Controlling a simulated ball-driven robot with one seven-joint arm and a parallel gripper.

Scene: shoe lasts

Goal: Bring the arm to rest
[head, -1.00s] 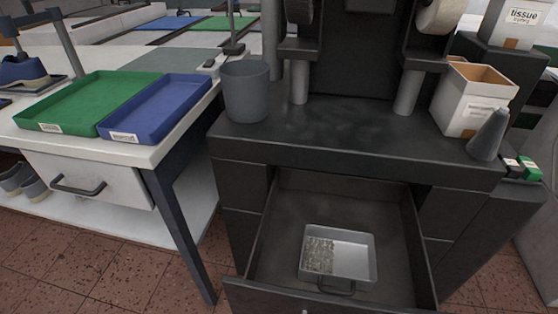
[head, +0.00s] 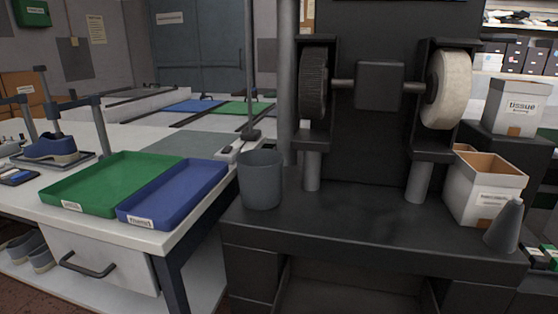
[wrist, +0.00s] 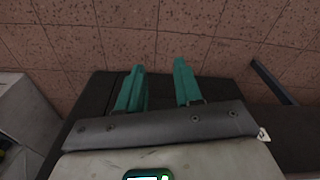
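My gripper (wrist: 158,80) shows only in the wrist view. Its two teal fingers stand apart with nothing between them, over the reddish tiled floor. A dark surface lies behind and around the fingers; I cannot tell what it belongs to. My arm and gripper do not show in the head view.
In the head view, a black grinder bench (head: 345,224) carries a grey cup (head: 261,180), a white carton (head: 484,195) and a grey cone (head: 504,226). At left, a white table holds a green tray (head: 110,184) and a blue tray (head: 174,195).

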